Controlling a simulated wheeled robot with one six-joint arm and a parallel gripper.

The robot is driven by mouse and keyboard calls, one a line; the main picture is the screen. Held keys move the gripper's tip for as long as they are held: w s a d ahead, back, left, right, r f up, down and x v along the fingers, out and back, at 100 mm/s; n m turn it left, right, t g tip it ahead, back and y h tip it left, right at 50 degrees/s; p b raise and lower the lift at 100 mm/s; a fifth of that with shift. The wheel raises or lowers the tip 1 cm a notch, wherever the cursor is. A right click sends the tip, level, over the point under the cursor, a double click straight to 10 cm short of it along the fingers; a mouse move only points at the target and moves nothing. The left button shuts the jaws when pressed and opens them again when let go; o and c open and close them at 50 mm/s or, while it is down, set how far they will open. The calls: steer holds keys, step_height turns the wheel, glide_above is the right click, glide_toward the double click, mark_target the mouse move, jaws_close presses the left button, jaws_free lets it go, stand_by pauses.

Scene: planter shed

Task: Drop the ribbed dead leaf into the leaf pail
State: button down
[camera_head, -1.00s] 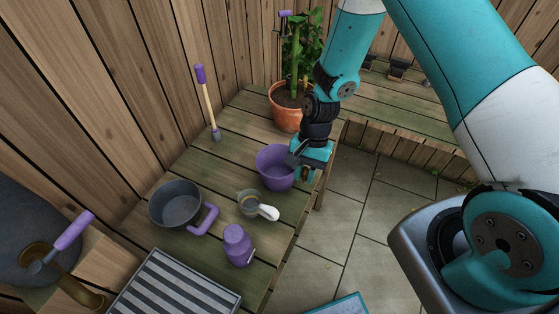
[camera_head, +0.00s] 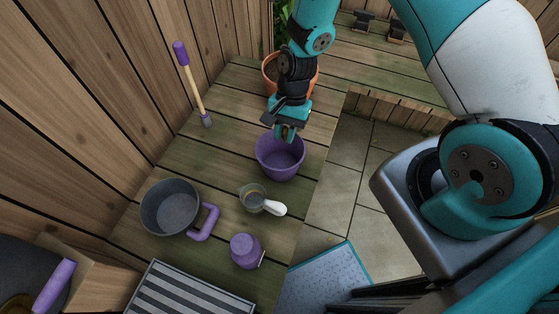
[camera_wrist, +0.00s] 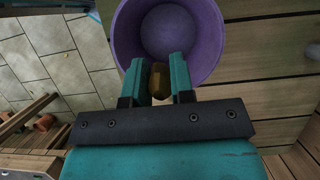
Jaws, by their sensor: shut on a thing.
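My gripper (camera_head: 285,132) is at the far rim of a purple pail (camera_head: 280,160) that stands on the wooden bench. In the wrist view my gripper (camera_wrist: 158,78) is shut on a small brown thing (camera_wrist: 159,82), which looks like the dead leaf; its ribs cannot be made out. The leaf is over the near edge of the pail's opening in the wrist view, above the purple pail (camera_wrist: 205,30). The pail looks empty inside. In the head view the leaf is mostly hidden by the fingers.
A potted plant (camera_head: 272,72) stands behind my gripper. Stone paving (camera_head: 340,190) lies right of the bench.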

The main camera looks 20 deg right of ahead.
steer(key=shift+f+b, duration=0.85)
steer(key=shift+f, duration=0.65)
steer(key=c, duration=0.9)
jaws_free()
steer(key=b+v, duration=0.3)
steer(key=v, duration=1.4)
steer(key=shift+r, duration=0.3)
steer(key=shift+s, duration=0.1)
